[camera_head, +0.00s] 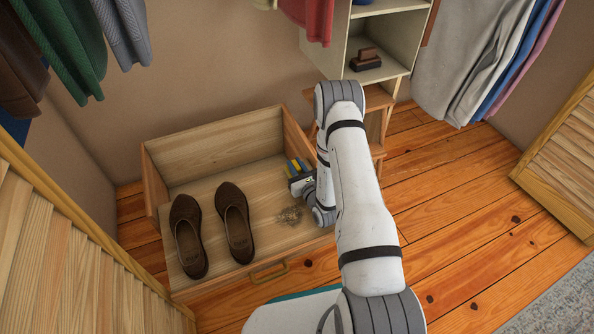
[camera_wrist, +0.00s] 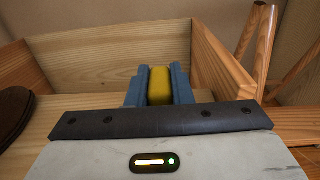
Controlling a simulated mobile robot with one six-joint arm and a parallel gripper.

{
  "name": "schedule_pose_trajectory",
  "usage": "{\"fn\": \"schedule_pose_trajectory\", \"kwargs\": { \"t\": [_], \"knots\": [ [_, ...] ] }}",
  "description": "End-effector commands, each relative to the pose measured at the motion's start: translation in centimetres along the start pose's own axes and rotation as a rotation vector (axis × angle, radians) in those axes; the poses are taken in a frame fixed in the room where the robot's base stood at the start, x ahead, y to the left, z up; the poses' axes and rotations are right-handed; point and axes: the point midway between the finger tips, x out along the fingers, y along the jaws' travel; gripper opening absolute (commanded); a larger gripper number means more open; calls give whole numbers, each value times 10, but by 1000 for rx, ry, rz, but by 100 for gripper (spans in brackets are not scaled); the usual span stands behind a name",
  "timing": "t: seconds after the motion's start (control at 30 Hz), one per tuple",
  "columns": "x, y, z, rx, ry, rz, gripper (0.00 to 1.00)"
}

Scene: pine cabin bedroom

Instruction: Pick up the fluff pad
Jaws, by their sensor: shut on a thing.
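The fluff pad (camera_wrist: 160,86) is a yellow block, upright between the blue fingers of my gripper (camera_wrist: 159,88) in the wrist view. The fingers are shut on its two sides. In the head view my gripper (camera_head: 297,168) is inside the wooden drawer (camera_head: 215,180), near its right wall, with a little yellow of the pad showing between blue. The pad's lower part is hidden behind my gripper body in the wrist view. I cannot tell whether it touches the drawer floor.
A grey-brown patch of fluff (camera_head: 290,215) lies on the drawer floor below my gripper. Two brown shoes, one left (camera_head: 187,236) and one right (camera_head: 235,222), stand at the drawer's left. A shelf unit (camera_head: 395,70) holds a brush (camera_head: 366,60). Clothes hang above; open floor lies right.

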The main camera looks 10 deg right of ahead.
Motion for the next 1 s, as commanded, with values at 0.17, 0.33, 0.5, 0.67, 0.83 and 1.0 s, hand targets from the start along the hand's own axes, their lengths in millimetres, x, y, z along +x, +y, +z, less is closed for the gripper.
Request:
{"fn": "schedule_pose_trajectory", "kwargs": {
  "t": [0.17, 0.33, 0.5, 0.67, 0.83, 1.0],
  "knots": [
    [0, 0, 10, 0, -1, 0, 0],
    [0, 0, 43, -1, -2, 0, 0],
    [0, 0, 77, 0, -1, 0, 0],
    [0, 0, 96, 0, -1, 0, 0],
    [0, 0, 101, 0, 0, 0, 0],
    [0, 0, 100, 0, 0, 0, 0]
  ]
}}
